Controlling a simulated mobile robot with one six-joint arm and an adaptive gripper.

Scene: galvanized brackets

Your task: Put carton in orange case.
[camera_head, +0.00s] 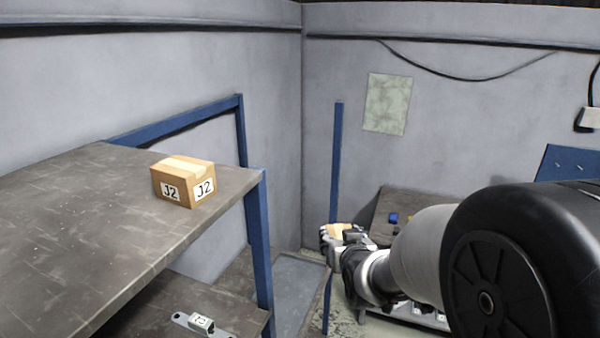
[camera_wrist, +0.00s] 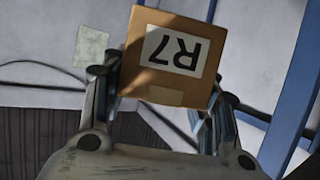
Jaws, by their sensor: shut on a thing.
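A cardboard carton (camera_wrist: 175,55) with a white R7 label, upside down in the picture, is between the fingers of my gripper (camera_wrist: 165,90) in the wrist view. My gripper is shut on it. In the head view the held carton (camera_head: 340,230) is mostly hidden by my gripper (camera_head: 333,238), which is off the right end of the shelf. Another carton (camera_head: 183,181), marked J2, sits upright on the upper shelf, apart from my gripper. I see no orange case in either view.
The upper shelf (camera_head: 90,215) has blue posts at its right end. A galvanized bracket (camera_head: 202,323) labelled with a white tag lies on the lower shelf. A dark table (camera_head: 400,203) with small blue and yellow items stands behind my arm.

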